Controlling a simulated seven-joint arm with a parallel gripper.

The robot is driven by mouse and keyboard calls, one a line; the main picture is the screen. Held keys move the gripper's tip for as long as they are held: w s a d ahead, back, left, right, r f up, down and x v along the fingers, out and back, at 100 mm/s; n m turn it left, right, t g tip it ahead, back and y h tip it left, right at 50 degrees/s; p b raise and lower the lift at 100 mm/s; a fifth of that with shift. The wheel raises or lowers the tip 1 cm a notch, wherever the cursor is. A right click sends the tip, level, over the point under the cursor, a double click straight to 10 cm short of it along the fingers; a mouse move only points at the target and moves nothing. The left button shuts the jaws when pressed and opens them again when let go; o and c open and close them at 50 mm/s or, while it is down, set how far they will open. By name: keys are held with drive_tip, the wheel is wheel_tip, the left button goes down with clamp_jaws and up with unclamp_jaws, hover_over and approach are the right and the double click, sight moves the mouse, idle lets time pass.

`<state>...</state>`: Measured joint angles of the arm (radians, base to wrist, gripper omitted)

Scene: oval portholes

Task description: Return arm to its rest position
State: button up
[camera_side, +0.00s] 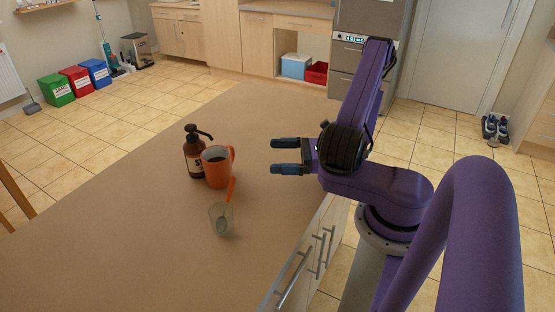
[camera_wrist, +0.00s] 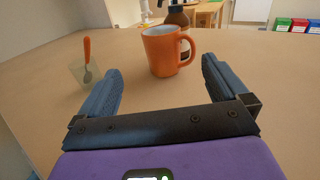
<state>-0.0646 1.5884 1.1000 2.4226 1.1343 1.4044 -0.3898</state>
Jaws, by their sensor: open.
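My gripper (camera_side: 272,157) is open and empty, held out over the right edge of the counter (camera_side: 130,235) in the side view. In the wrist view its two blue-grey fingers (camera_wrist: 162,75) are spread apart.
A brown pump bottle (camera_side: 193,155) stands just behind the mug. A clear glass (camera_side: 221,220) with an orange-handled spoon (camera_side: 230,192) stands nearer the camera. The counter's far part is bare. Cabinets (camera_side: 305,270) with handles lie below its right edge.

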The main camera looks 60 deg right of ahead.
drive_tip(key=shift+w+a+r+n+g+y, duration=0.2)
drive_tip(key=shift+a+n+g+y, duration=0.25)
drive_tip(key=shift+n+g+y, duration=0.3)
drive_tip(key=s+a+r+n+g+y, duration=0.3)
drive_tip(key=a+n+g, duration=0.6)
drive_tip(key=n+g, duration=0.65)
drive_tip(key=s+a+r+n+h, duration=0.2)
drive_tip(key=s+n+h, duration=0.4)
drive_tip(key=n, duration=0.6)
drive_tip(key=s+a+r+n+t+h, duration=0.1)
drive_tip(key=s+r+n+h, duration=0.4)
drive_tip(key=n, duration=0.8)
drive_tip(key=shift+s+a+h, duration=0.7)
drive_tip(key=shift+s+h, duration=0.05)
drive_tip(key=shift+h, duration=0.2)
